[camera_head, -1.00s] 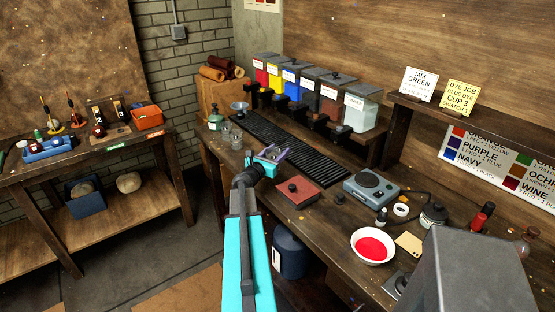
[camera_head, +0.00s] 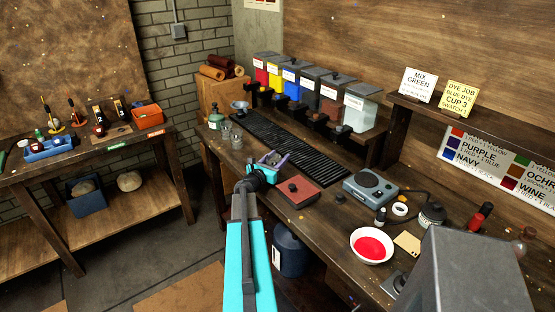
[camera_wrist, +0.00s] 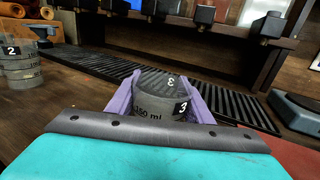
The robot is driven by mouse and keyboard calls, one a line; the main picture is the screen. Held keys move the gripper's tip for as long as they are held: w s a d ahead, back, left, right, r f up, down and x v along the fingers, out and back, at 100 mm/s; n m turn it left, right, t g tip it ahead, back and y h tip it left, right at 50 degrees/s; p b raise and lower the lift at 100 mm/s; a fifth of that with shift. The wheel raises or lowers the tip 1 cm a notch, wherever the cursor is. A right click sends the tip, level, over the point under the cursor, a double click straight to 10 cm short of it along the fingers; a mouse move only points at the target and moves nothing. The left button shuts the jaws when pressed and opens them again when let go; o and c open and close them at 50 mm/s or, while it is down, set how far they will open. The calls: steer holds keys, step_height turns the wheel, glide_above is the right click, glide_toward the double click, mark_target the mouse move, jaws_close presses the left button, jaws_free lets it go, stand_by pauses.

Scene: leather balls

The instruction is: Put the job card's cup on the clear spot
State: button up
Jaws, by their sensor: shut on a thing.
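My gripper (camera_head: 270,161) is over the bench, in front of the black slatted grate (camera_head: 295,146). The yellow job card (camera_head: 461,97) on the shelf reads dye job, blue dye, cup 3, swatch 1. A cup marked 2 (camera_wrist: 18,60) stands at left in the wrist view. I cannot tell which place is the clear spot.
Clear cups (camera_head: 236,141) stand at the bench's left end. A red box (camera_head: 297,194), a blue-grey scale (camera_head: 371,186) and a white bowl of red dye (camera_head: 371,246) lie to the right. Coloured dispensers (camera_head: 313,85) line the back above the grate.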

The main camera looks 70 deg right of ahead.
steer(key=o, duration=1)
steer(key=shift+f, duration=0.1)
steer(key=shift+r, duration=0.2)
steer(key=shift+w+a+b, duration=0.35)
steer(key=shift+a+b, duration=0.15)
steer(key=shift+a, duration=1.45)
steer(key=shift+w+a+b, duration=0.35)
steer(key=shift+a+b, duration=0.15)
steer(key=shift+a, duration=1.45)
steer(key=shift+w+a+b, duration=0.35)
steer(key=shift+a+b, duration=0.15)
steer(key=shift+a, duration=1.55)
steer(key=shift+w, duration=0.1)
